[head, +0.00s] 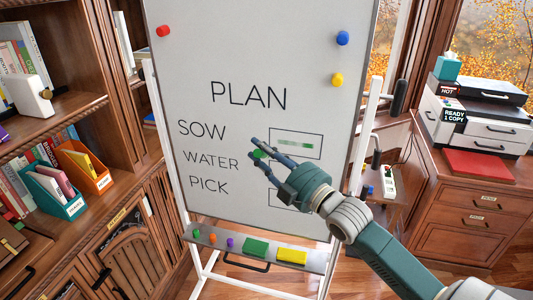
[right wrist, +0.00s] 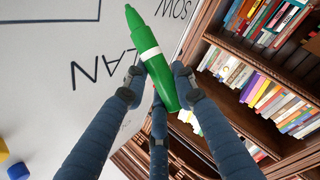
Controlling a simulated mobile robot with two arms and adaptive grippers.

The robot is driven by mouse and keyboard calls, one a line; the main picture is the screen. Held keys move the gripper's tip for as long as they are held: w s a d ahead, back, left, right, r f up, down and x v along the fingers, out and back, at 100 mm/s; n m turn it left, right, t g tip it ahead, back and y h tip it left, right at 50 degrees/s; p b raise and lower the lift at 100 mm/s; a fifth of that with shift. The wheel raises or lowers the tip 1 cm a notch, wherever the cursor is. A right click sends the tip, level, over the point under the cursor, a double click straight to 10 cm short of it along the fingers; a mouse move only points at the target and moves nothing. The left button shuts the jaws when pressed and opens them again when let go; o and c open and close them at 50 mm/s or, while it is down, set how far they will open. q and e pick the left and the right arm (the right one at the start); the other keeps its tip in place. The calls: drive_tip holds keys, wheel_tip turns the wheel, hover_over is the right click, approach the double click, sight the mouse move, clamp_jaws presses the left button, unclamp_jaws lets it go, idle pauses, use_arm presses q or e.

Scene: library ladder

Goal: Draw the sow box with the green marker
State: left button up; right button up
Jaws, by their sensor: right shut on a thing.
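The whiteboard (head: 230,60) reads PLAN, with SOW, WATER and PICK below. A drawn box (head: 296,132) to the right of SOW has a blurry green streak (head: 295,143) inside. My right gripper (head: 266,151) is in front of the board, just left of and below that box. It is shut on the green marker, which shows as a small green patch (head: 257,154). In the right wrist view the marker (right wrist: 153,60) is green with a white band, between the fingers, tapered end upward. I cannot tell whether it touches the board. My left gripper is out of view.
A lower box (head: 272,199) is partly hidden by my right arm. Magnets (head: 342,38) sit near the board's upper corners. The board's tray (head: 213,252) holds a green block (head: 255,247) and a yellow block (head: 291,256). Bookshelves (head: 60,120) stand left, a printer cabinet (head: 470,215) right.

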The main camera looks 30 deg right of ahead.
drive_tip(key=shift+w+d+r+b, duration=0.1)
drive_tip(key=shift+w+d+b, duration=0.1)
drive_tip(key=shift+w+d, duration=0.75)
drive_tip(key=shift+w+d+b, duration=0.15)
drive_tip(key=shift+w+d, duration=0.6)
drive_tip(key=shift+d, duration=0.35)
drive_tip(key=shift+w+d, duration=0.55)
drive_tip(key=shift+d, duration=0.1)
